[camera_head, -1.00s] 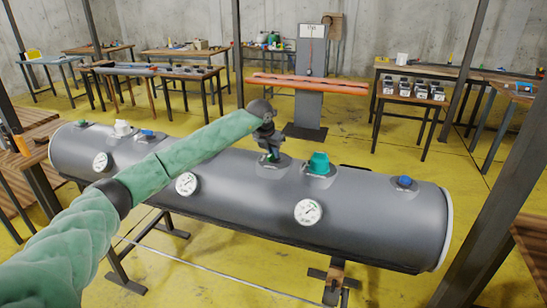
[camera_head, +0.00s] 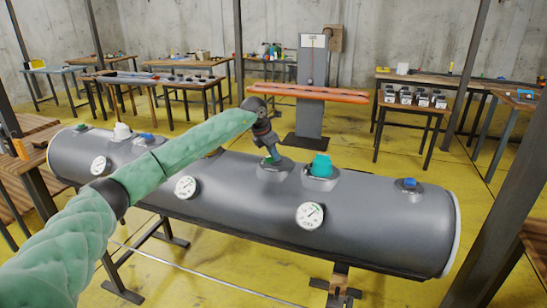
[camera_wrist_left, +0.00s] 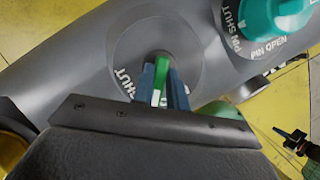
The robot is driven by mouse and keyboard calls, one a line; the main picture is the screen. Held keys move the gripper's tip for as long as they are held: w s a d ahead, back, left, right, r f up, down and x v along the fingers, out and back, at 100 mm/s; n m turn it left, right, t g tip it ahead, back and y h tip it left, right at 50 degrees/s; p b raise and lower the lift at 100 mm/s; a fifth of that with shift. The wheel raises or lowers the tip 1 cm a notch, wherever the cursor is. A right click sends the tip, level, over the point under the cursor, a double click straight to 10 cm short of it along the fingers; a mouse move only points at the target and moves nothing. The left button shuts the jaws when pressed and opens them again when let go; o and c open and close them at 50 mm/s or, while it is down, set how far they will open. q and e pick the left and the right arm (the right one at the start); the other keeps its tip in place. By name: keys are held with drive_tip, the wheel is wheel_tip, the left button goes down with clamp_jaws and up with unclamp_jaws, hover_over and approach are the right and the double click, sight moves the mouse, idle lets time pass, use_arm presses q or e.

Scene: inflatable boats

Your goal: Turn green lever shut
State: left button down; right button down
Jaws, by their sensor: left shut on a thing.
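The green lever (camera_wrist_left: 160,80) stands on a round grey plate (camera_wrist_left: 125,50) with the word SHUT at its lower left in the left wrist view. My left gripper (camera_wrist_left: 163,85) is shut on the lever, with a blue finger on each side of it. In the head view my left gripper (camera_head: 271,156) comes down onto the lever from above, on top of the grey tube (camera_head: 380,215); the lever is mostly hidden there.
A teal cap (camera_head: 321,166) sits close right of the lever; its plate reads PIN SHUT and PIN OPEN (camera_wrist_left: 268,47). White gauges (camera_head: 310,215) and a blue valve (camera_head: 409,183) are on the tube. Tables and an orange beam (camera_head: 307,93) stand behind.

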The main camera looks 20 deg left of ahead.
use_arm(q)
drive_tip(key=m+b, duration=0.1)
drive_tip(key=m+g+b, duration=0.1)
drive_tip(key=m, duration=0.1)
drive_tip(key=m+h+b, duration=0.1)
drive_tip(key=m, duration=0.1)
drive_tip(key=shift+w+a+g, duration=0.25)
drive_tip(key=shift+w+g, duration=0.05)
drive_tip(key=shift+w, duration=0.05)
drive_tip(key=m, duration=0.1)
drive_tip(key=m+g+b, duration=0.1)
drive_tip(key=m, duration=0.1)
drive_tip(key=m+b, duration=0.1)
drive_tip(key=shift+w+g+h, duration=0.25)
drive_tip(key=shift+g+h, duration=0.05)
drive_tip(key=shift+r+m, duration=0.15)
drive_tip(key=shift+m, duration=0.55)
use_arm(e)
drive_tip(key=w+a+f+t+y, duration=0.2)
drive_tip(key=a+f, duration=0.5)
drive_tip(key=f, duration=0.2)
drive_tip(key=shift+w+a+f, duration=0.15)
drive_tip(key=shift+w, duration=0.2)
use_arm(q)
drive_tip(key=c, duration=1.4)
unclamp_jaws()
